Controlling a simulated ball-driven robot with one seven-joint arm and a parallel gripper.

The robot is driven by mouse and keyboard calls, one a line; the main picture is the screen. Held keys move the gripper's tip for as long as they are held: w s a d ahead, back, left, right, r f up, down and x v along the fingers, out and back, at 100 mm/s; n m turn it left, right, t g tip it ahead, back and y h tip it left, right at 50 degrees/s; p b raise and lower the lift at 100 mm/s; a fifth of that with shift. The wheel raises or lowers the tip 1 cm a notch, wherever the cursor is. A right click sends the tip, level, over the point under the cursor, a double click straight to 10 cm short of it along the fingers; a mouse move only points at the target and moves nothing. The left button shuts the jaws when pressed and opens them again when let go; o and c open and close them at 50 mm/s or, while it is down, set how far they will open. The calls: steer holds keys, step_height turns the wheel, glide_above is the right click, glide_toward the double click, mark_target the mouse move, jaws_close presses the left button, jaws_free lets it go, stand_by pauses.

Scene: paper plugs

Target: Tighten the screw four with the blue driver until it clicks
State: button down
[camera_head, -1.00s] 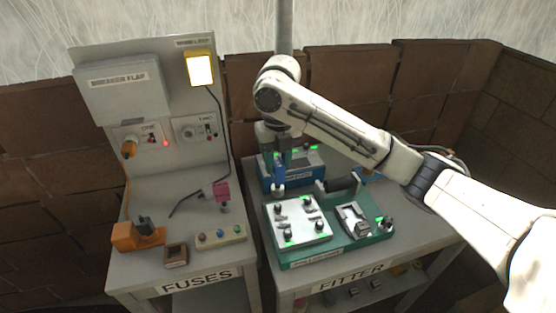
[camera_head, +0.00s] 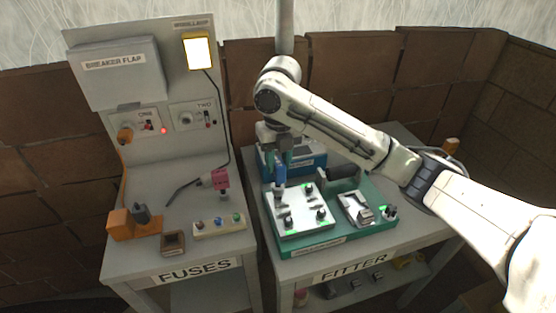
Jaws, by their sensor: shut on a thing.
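My gripper (camera_head: 284,163) is shut on the blue driver (camera_head: 280,177), which points down, close to upright. The driver's lower end is at the back-left corner of the pale metal plate (camera_head: 301,213), at or just above the screw there; I cannot tell if they touch. The driver and gripper hide most of that screw. Dark screws show at the back right (camera_head: 308,188), front right (camera_head: 320,215) and front left (camera_head: 290,222), with green lights near them. The screw numbers are too small to read. The plate sits on a green base (camera_head: 338,232).
A blue-fronted box (camera_head: 308,160) stands behind the plate. A black-handled clamp (camera_head: 345,173) and a small metal fixture (camera_head: 356,208) are on the base's right part. The fuse bench (camera_head: 215,250) with its panel and a pink tool (camera_head: 220,180) is at left.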

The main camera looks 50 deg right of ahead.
steer(key=shift+f+n+b, duration=0.2)
steer(key=shift+n+b, duration=0.55)
steer(key=shift+n, duration=0.35)
steer(key=n+b, duration=0.1)
steer(key=n, duration=0.1)
steer(key=shift+n, duration=0.3)
steer(key=n+b, duration=0.2)
steer(key=n, duration=0.3)
steer(key=shift+d+f+n+b, duration=0.15)
steer(key=shift+n+b, duration=0.25)
steer(key=shift+b, duration=0.5)
steer(key=shift+w+b, duration=0.1)
steer(key=shift+b, duration=1.1)
steer(key=shift+n+b, duration=0.4)
steer(key=shift+b, duration=0.85)
steer(key=shift+b, duration=0.45)
steer(key=shift+r, duration=0.35)
